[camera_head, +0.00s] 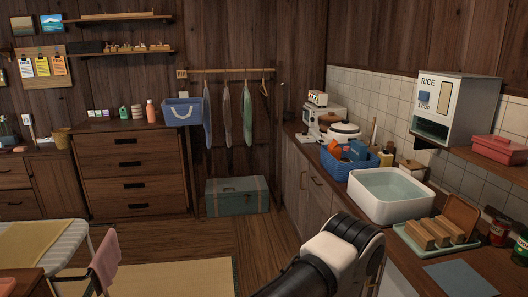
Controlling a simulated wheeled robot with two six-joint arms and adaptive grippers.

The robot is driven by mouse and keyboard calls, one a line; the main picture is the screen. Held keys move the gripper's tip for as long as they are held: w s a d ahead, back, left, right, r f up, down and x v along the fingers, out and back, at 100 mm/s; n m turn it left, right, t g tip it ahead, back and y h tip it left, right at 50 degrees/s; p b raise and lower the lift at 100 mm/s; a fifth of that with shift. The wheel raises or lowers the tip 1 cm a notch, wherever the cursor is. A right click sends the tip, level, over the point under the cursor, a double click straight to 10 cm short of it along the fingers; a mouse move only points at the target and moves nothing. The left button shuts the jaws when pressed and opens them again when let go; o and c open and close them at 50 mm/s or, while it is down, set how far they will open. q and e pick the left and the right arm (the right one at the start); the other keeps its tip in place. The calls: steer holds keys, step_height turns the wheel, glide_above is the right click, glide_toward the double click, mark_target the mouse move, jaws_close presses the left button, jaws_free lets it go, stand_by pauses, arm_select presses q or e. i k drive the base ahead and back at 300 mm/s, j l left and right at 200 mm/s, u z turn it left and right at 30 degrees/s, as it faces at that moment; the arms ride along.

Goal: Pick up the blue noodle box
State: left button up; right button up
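A small blue box (358,149) stands in a blue woven basket (336,168) on the right-hand counter. It may be the blue noodle box, but its label is too small to read. An orange item (337,152) is beside it in the basket, and the basket wall hides the lower part of the box. Part of one of my arms shows at the bottom centre, in front of the counter and well apart from the basket. Neither of my grippers shows.
A white basin (392,212) stands in front of the basket. Nearer are a tray with wooden blocks (437,233) and red and green jars at right. A rice dispenser (455,112) hangs above the counter. Floor (240,240) left of the counter is clear.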

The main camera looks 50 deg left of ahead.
mark_target(359, 150)
steer(key=u, duration=1.05)
steer(key=i+j+z, duration=0.1)
steer(key=z, duration=0.35)
steer(key=i+j+z, duration=0.15)
steer(key=z, duration=0.35)
steer(key=i+j+z, duration=0.1)
steer(key=z, duration=0.35)
steer(key=j, duration=0.1)
